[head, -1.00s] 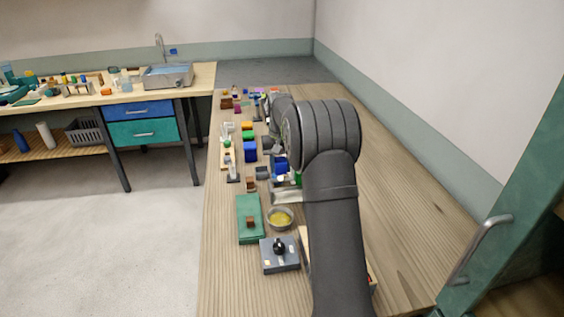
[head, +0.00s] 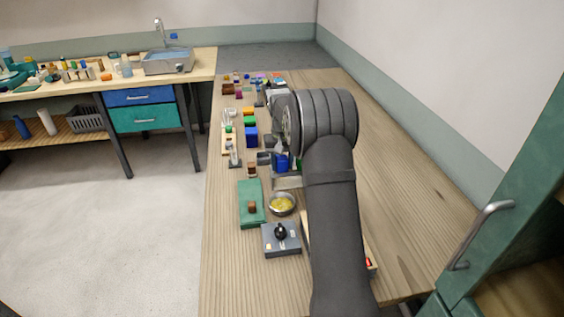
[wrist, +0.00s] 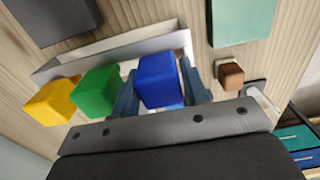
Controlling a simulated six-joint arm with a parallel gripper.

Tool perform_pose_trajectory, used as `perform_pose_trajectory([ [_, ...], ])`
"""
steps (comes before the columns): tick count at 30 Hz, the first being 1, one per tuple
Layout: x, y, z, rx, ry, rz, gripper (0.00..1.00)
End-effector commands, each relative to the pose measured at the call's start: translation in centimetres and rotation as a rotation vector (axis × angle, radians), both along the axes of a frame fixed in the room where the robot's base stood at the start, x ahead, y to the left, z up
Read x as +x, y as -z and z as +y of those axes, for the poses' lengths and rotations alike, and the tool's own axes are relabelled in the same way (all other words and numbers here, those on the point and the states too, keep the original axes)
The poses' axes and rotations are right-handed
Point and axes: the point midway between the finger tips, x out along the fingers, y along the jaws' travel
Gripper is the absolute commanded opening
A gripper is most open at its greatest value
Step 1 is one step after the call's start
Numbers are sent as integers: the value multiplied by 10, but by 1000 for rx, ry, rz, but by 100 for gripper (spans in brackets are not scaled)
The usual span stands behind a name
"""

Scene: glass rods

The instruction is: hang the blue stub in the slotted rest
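The blue stub (wrist: 160,80) sits between the two fingers of my gripper (wrist: 160,92) in the wrist view. The fingers lie against its sides. The blue stub also shows in the head view (head: 282,163), just beyond the rest and partly behind my arm. The slotted rest (wrist: 150,44) is a pale grey rail. A green stub (wrist: 97,92) and a yellow stub (wrist: 50,101) stand in a row along it, left of the blue one. In the head view the rest (head: 287,183) is partly hidden by my arm. The slot under the blue stub is hidden.
A brown block (wrist: 230,75) is close to the right finger. A green slab (head: 250,218), a bowl with yellow contents (head: 282,204) and a grey box with a black knob (head: 281,239) stand nearer. Several coloured blocks stand farther back. The table right of my arm is mostly clear.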

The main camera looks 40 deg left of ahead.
Motion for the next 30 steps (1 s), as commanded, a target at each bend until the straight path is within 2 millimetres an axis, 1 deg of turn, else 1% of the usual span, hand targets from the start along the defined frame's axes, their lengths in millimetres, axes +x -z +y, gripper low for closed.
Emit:
perform_pose_trajectory([
  [1,0,0,0,0,0,0,52],
  [2,0,0,0,0,0,0,57],
  [3,0,0,0,0,0,0,61],
  [11,0,-1,0,0,0,0,61],
  [14,0,-6,0,1,0,-1,61],
  [17,1,-19,1,2,0,-2,61],
  [20,1,-40,1,4,0,-4,61],
  [30,0,-123,0,2,0,-2,61],
])
